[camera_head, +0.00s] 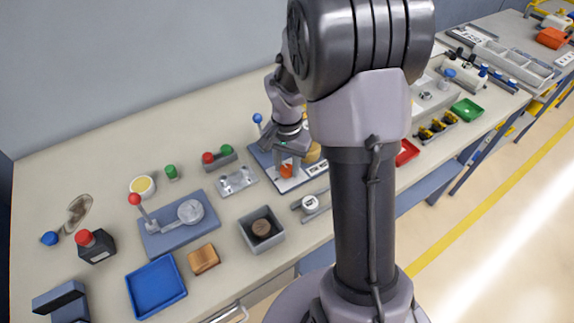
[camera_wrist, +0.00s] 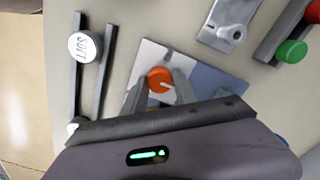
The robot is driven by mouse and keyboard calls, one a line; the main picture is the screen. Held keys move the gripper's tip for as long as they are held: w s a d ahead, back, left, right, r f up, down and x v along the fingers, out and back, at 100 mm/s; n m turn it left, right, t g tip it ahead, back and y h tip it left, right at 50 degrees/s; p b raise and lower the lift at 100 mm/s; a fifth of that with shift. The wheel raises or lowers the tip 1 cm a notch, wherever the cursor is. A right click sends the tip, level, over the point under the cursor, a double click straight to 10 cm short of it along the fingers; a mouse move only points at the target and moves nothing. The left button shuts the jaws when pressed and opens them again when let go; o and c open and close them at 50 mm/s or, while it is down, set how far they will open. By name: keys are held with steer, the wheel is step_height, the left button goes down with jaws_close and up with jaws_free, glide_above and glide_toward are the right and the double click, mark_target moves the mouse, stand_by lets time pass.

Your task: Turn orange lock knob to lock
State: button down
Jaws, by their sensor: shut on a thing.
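The orange lock knob (camera_wrist: 160,79) sits between the fingertips of my gripper (camera_wrist: 161,88) in the wrist view. The fingers are shut on its sides. A pale line marks the knob's top. The knob stands on a panel (camera_wrist: 213,83) with a white part and a blue-grey part. In the head view the orange knob (camera_head: 287,170) shows just under my gripper (camera_head: 290,165), with the panel (camera_head: 263,156) around it. Much of the panel is hidden behind my arm and gripper.
A grey metal fixture (camera_wrist: 229,22) and a holder with a green button (camera_wrist: 291,51) lie near the panel. In the head view, a blue-knobbed lever (camera_head: 257,118) stands close behind my gripper. A grey box (camera_head: 262,236) stands in front.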

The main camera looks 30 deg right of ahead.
mark_target(287, 168)
stand_by(0.4)
steer(key=c, duration=1)
jaws_free()
steer(key=shift+o, duration=0.2)
step_height(287, 168, up, 18)
steer(key=p, duration=0.6)
steer(key=shift+f+p, duration=0.25)
steer(key=shift+p, duration=0.15)
steer(key=shift+a, duration=0.1)
